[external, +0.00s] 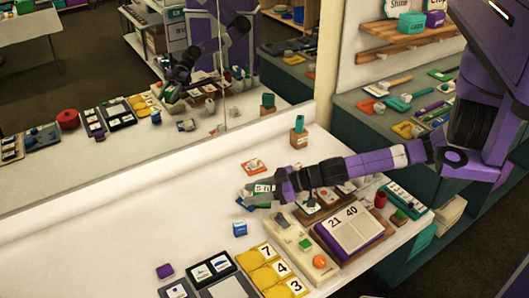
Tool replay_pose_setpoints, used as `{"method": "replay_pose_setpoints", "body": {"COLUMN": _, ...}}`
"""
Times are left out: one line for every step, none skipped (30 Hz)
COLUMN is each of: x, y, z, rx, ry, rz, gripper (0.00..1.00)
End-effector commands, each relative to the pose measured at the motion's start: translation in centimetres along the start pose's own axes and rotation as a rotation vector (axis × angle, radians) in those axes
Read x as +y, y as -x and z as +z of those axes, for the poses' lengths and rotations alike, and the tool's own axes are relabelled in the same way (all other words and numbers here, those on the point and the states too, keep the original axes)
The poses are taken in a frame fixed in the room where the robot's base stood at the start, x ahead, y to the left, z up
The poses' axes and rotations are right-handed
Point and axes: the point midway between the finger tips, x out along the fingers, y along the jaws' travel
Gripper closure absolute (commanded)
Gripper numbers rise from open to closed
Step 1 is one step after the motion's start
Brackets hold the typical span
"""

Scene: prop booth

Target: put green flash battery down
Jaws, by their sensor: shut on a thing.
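My gripper (254,190) reaches in from the right, low over the white table. It is shut on a small green block with white marks (263,187), which looks like the green flash battery. The jaws partly hide the block. I cannot tell whether its underside touches the table.
A blue block (240,228) lies in front of my gripper, and an orange-and-white piece (252,166) lies behind it. The table (130,235) is clear to the left.

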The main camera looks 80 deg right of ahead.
Motion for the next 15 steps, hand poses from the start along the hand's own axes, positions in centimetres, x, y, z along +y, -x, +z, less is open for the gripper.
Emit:
{"method": "replay_pose_setpoints", "body": {"x": -1.4, "y": -0.2, "z": -0.3, "rx": 0.006, "ry": -0.013, "rz": 0.004, "gripper": 1.00}}
{"method": "replay_pose_setpoints", "body": {"x": -2.0, "y": -0.3, "z": -0.3, "rx": 0.007, "ry": -0.014, "rz": 0.007, "gripper": 1.00}}
{"method": "replay_pose_setpoints", "body": {"x": -3.0, "y": -0.5, "z": -0.3, "rx": 0.007, "ry": -0.016, "rz": 0.012, "gripper": 1.00}}
{"method": "replay_pose_setpoints", "body": {"x": -3.8, "y": -0.5, "z": -0.3, "rx": 0.006, "ry": -0.018, "rz": 0.014, "gripper": 1.00}}
{"method": "replay_pose_setpoints", "body": {"x": -4.5, "y": -0.6, "z": -0.3, "rx": 0.006, "ry": -0.018, "rz": 0.018, "gripper": 1.00}}
{"method": "replay_pose_setpoints", "body": {"x": -5.7, "y": -0.7, "z": -0.4, "rx": 0.007, "ry": -0.019, "rz": 0.019, "gripper": 1.00}}
{"method": "replay_pose_setpoints", "body": {"x": -5.9, "y": -0.8, "z": -0.1, "rx": 0.005, "ry": -0.024, "rz": 0.031, "gripper": 1.00}}
{"method": "replay_pose_setpoints", "body": {"x": -5.8, "y": -1.0, "z": 0.2, "rx": 0.005, "ry": -0.029, "rz": 0.049, "gripper": 1.00}}
{"method": "replay_pose_setpoints", "body": {"x": -5.9, "y": -1.3, "z": 0.5, "rx": 0.004, "ry": -0.037, "rz": 0.069, "gripper": 1.00}}
{"method": "replay_pose_setpoints", "body": {"x": -6.1, "y": -1.4, "z": 0.7, "rx": 0.004, "ry": -0.043, "rz": 0.082, "gripper": 1.00}}
{"method": "replay_pose_setpoints", "body": {"x": -6.3, "y": -1.6, "z": 0.8, "rx": 0.005, "ry": -0.047, "rz": 0.095, "gripper": 1.00}}
{"method": "replay_pose_setpoints", "body": {"x": -6.5, "y": -1.9, "z": 0.8, "rx": 0.006, "ry": -0.054, "rz": 0.110, "gripper": 1.00}}
{"method": "replay_pose_setpoints", "body": {"x": -6.6, "y": -2.1, "z": 0.9, "rx": 0.006, "ry": -0.059, "rz": 0.123, "gripper": 1.00}}
{"method": "replay_pose_setpoints", "body": {"x": -6.8, "y": -2.2, "z": 0.9, "rx": 0.005, "ry": -0.063, "rz": 0.134, "gripper": 1.00}}
{"method": "replay_pose_setpoints", "body": {"x": -7.0, "y": -2.5, "z": 0.9, "rx": 0.005, "ry": -0.069, "rz": 0.150, "gripper": 1.00}}
